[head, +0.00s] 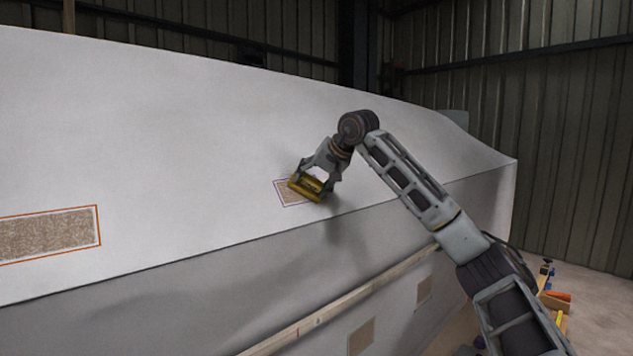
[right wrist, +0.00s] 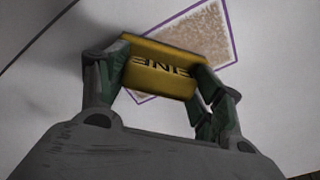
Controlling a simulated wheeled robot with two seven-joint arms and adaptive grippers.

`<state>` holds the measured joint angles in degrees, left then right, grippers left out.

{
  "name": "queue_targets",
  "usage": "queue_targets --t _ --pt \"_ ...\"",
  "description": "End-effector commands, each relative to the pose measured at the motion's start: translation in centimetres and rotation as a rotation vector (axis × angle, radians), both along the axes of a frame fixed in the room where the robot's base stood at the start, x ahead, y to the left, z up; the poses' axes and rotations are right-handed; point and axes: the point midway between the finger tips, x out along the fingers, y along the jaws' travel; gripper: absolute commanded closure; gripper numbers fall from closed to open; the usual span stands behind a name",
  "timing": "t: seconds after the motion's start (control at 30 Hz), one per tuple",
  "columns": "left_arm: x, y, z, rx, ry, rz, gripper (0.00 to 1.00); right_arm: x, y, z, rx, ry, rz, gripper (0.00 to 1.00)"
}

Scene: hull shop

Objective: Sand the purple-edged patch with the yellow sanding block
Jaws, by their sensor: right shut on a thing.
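The purple-edged patch (head: 284,195) is a brown, speckled rectangle on the white hull, left of my right gripper in the head view. It also shows in the right wrist view (right wrist: 205,32), with its purple outline partly hidden behind the block. My right gripper (head: 314,183) is shut on the yellow sanding block (head: 305,189). My left gripper is not in view.
The white hull (head: 150,130) fills the left and middle. An orange-edged patch (head: 45,235) lies at far left. Brown patches (head: 361,337) show on the lower side, near a long pale strip (head: 335,308). Items lie on the floor at right, including an orange one (head: 558,296).

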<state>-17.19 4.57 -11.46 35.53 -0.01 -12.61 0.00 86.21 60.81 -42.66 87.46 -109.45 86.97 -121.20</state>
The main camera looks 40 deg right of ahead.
Motion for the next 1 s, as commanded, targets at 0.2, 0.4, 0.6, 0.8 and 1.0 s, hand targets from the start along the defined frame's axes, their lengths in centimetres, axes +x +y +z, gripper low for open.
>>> queue_targets --t 0.2,0.4,0.6,0.8,1.0 --pt "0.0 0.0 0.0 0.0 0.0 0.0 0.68 0.0 0.2 -0.1 0.0 0.001 0.0 0.54" --pt "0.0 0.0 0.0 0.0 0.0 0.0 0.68 0.0 0.3 -0.1 0.0 0.001 0.001 0.54" --pt "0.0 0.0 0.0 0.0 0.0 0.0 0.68 0.0 1.0 -0.1 0.001 0.001 0.001 0.54" --pt "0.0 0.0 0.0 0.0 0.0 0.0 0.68 -0.1 2.1 0.0 0.0 0.0 0.002 0.54" --pt "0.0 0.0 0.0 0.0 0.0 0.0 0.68 -0.2 2.9 0.0 0.001 0.0 0.001 0.54"
